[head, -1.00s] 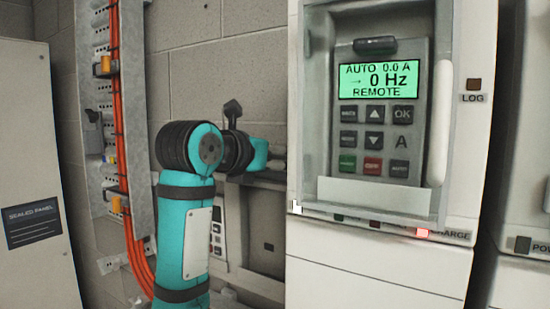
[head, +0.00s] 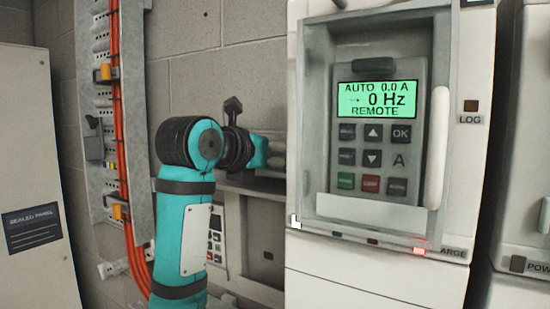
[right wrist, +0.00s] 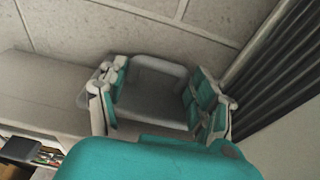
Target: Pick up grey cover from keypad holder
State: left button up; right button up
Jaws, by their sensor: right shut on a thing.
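In the right wrist view my right gripper (right wrist: 155,98) is shut on a grey cover (right wrist: 155,85), a shallow panel with a rounded, lighter rim. The fingers sit at its left and right sides. The front of the cover is partly hidden by my teal gripper body. In the head view a lit keypad (head: 378,130) sits in its grey keypad holder (head: 322,100) on the white drive, showing "0 Hz". I see no gripper fingers in the head view; one teal arm of mine bends and passes behind the drive's edge. My left gripper does not show.
The white drive (head: 370,275) fills the right-centre, with another white unit (head: 520,285) beside it. A pale vertical handle (head: 437,150) stands right of the keypad. Orange cables (head: 116,100) run down a metal rail. A panel marked "SEALED PANEL" (head: 25,120) stands at the left.

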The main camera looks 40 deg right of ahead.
jog(key=shift+a, duration=0.1)
jog(key=shift+s+a+f, duration=0.1)
jog(key=shift+s+a, duration=0.05)
jog(key=shift+a, duration=0.4)
jog(key=f+b+v, duration=0.2)
jog(key=v, duration=1.2)
jog(key=shift+a+f, duration=0.25)
jog(key=shift+a, duration=0.3)
jog(key=shift+s+r, duration=0.1)
